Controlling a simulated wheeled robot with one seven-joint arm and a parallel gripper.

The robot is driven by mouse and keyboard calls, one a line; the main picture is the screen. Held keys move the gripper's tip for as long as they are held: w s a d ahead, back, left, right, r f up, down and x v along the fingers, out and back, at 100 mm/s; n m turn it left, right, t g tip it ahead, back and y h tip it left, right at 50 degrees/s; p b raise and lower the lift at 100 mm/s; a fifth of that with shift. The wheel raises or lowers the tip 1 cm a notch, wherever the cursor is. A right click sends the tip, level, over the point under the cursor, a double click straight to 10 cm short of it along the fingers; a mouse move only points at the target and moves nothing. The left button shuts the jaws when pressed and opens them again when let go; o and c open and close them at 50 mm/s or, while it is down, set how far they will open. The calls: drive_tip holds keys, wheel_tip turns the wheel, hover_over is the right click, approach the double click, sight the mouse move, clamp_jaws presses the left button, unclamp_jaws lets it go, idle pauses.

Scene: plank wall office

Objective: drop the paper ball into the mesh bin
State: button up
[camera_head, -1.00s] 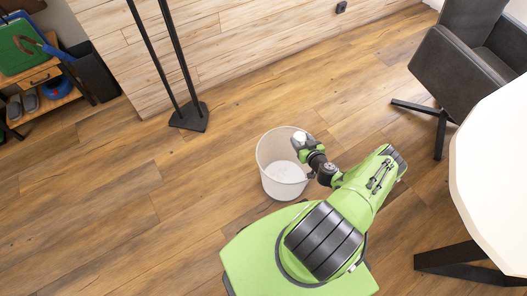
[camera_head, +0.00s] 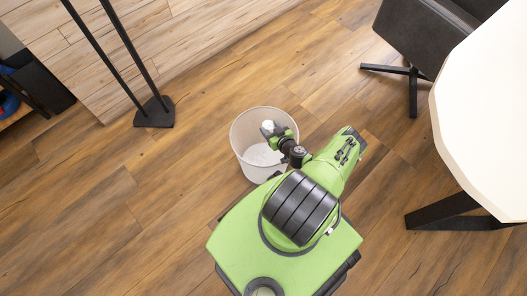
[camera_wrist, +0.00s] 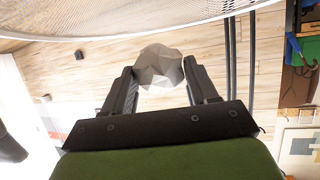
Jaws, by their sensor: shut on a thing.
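The paper ball (camera_wrist: 159,66) is a crumpled, faceted white-grey lump between the two dark fingers of my gripper (camera_wrist: 160,86) in the wrist view. My gripper is shut on it. In the head view the ball (camera_head: 267,124) is a small white spot at the tip of my gripper (camera_head: 270,129). The mesh bin (camera_head: 247,160) is pale, round and open-topped, standing on the floor. My gripper and the ball appear over its opening in the head view. The bin's mesh (camera_wrist: 130,15) fills the top of the wrist view. The ball's exact height against the rim is unclear.
A white table (camera_head: 485,120) with a dark leg (camera_head: 440,215) stands at the right. A dark chair (camera_head: 425,35) is behind it. A black stand (camera_head: 154,112) is by the plank wall (camera_head: 190,30). The wooden floor left of the bin is clear.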

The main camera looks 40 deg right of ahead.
drive_tip(key=o, duration=1.1)
drive_tip(key=shift+s+r, duration=0.1)
drive_tip(key=p+v, duration=0.5)
drive_tip(key=v, duration=1)
drive_tip(key=shift+s+r+p, duration=0.15)
drive_tip(key=shift+s+p, duration=0.05)
drive_tip(key=shift+p, duration=0.1)
